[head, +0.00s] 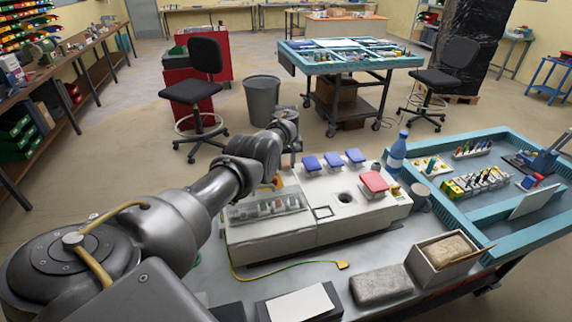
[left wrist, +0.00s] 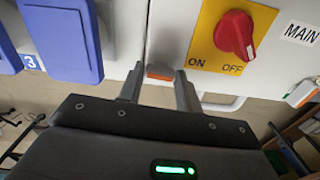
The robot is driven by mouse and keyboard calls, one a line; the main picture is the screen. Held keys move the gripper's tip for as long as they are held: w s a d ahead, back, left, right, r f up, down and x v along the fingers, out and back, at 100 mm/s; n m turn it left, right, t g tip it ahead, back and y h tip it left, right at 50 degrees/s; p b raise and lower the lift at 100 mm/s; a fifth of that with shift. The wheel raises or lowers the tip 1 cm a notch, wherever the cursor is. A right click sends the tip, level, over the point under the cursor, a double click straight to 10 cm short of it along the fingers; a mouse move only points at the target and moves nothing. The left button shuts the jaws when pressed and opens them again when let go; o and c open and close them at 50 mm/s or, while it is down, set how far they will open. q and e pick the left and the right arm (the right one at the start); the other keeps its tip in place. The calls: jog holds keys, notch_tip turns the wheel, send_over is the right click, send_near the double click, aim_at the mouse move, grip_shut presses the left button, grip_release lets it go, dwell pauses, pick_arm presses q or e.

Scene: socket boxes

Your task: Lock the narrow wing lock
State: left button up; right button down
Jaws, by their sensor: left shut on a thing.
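A small orange piece, which looks like the narrow wing lock (left wrist: 160,72), sits at the edge of the white socket box, close to a vertical seam in its panel. My left gripper (left wrist: 158,88) is shut on it, with one finger on each side. The fingers partly cover it, and its exact turn is hard to tell. In the head view my left arm reaches over to the far side of the white socket box (head: 300,231), and the lock cannot be made out there. My right gripper is not in view.
A red switch knob (left wrist: 236,34) on a yellow plate is close to the right of the fingers. Blue socket lids (left wrist: 62,45) are to the left. A red lid (head: 374,182), a blue bottle (head: 396,155) and a blue-edged tray (head: 480,236) lie further right.

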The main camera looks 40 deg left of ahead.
pick_arm(q)
jog(key=shift+n, duration=0.5)
jog(key=o, duration=1)
notch_tip(320, 180, up, 6)
jog(key=shift+f+p, duration=0.1)
jog(key=shift+p, duration=0.45)
jog(key=shift+r+b, duration=0.4)
jog(key=shift+r, duration=2.1)
